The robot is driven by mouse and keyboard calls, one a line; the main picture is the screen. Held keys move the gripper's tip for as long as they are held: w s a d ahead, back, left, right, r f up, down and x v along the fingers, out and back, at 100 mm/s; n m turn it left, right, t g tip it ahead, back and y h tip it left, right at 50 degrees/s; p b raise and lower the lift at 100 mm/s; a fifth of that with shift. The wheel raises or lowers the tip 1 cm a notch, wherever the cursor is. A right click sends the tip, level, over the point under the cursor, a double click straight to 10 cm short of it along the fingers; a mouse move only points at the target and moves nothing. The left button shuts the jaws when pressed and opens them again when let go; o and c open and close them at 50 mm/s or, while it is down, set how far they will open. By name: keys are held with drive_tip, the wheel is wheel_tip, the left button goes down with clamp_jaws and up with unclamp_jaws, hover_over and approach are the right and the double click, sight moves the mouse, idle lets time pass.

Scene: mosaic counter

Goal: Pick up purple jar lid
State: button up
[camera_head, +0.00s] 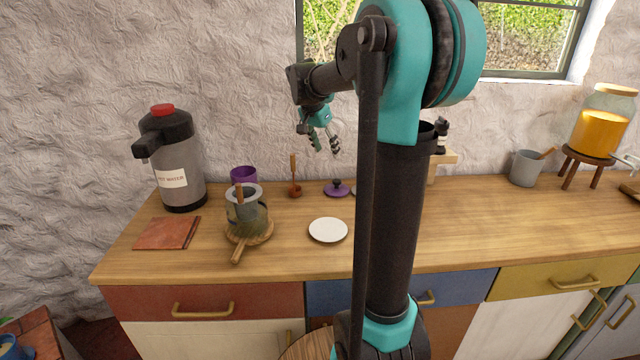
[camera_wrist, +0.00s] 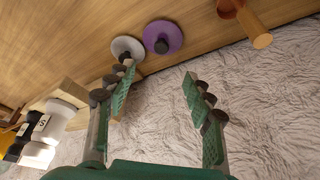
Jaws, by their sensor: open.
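The purple jar lid (camera_head: 337,189) is a flat round disc with a dark knob, lying on the wooden counter near the back wall. It also shows in the wrist view (camera_wrist: 174,37), at the top middle. My gripper (camera_head: 326,145) is open and empty in the air above the counter, near the lid. In the wrist view my gripper's two fingers (camera_wrist: 158,92) are wide apart, with the lid beyond their tips. A grey-white lid with a dark knob (camera_wrist: 122,46) lies right beside the purple one, close to the left finger; in the head view my arm mostly hides it.
A wooden ladle (camera_head: 295,190) stands left of the lid, and a purple jar (camera_head: 243,175) farther left. A white plate (camera_head: 328,230) lies in front. The stone wall (camera_head: 250,80) rises close behind.

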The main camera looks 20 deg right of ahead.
drive_tip(key=w, duration=0.1)
hover_over(337, 180)
drive_tip(key=a, duration=0.2)
drive_tip(key=f, duration=1)
drive_tip(key=shift+s+a, duration=0.15)
drive_tip(key=shift+s, duration=0.25)
drive_tip(key=shift+s+x, duration=0.15)
drive_tip(key=shift+x, duration=1.35)
drive_tip(key=shift+s+x, duration=0.15)
drive_tip(key=shift+x, duration=1.3)
clamp_jaws()
drive_tip(key=shift+r, duration=0.1)
